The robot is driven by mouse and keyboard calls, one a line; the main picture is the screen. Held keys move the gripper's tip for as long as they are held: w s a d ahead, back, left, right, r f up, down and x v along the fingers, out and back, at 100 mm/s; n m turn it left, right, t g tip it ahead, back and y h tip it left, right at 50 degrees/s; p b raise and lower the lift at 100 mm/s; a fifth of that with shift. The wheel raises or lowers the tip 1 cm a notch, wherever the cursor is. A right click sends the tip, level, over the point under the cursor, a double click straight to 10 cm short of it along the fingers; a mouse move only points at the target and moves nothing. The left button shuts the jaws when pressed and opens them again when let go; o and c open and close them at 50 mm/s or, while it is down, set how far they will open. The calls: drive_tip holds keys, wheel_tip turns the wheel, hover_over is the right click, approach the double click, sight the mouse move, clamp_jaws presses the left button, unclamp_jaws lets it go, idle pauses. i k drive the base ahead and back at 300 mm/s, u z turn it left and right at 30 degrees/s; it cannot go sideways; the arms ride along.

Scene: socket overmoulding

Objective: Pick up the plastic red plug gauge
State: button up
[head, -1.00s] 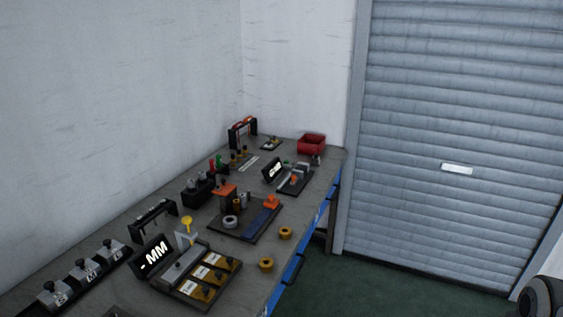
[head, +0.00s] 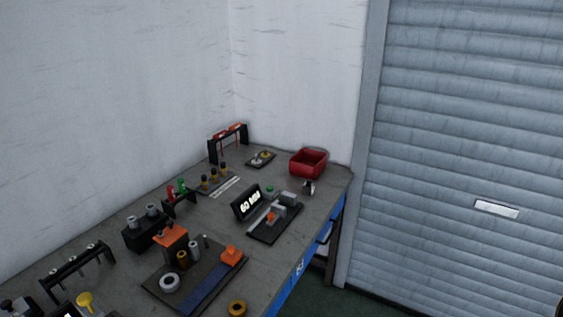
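A small red-handled piece (head: 170,191), which looks like the red plug gauge, stands upright in a low black holder (head: 180,207) on the workbench. A similar green-handled piece (head: 182,186) stands beside it on the right. Both are small in the head view, and their lower ends are hidden by the holder. My gripper is not in view.
The grey workbench (head: 318,216) runs along the wall. Near the holder are a black block with grey knobs (head: 144,235), a plate with an orange-topped fixture (head: 172,238), a lit display (head: 248,203) and a rack (head: 228,143). A red bin (head: 308,163) stands at the far end.

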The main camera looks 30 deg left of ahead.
sight(170, 190)
drive_tip(key=z, duration=0.05)
drive_tip(key=i, duration=1.7)
drive_tip(key=u, duration=3.2)
drive_tip(key=i, duration=1)
drive_tip(key=z, duration=0.05)
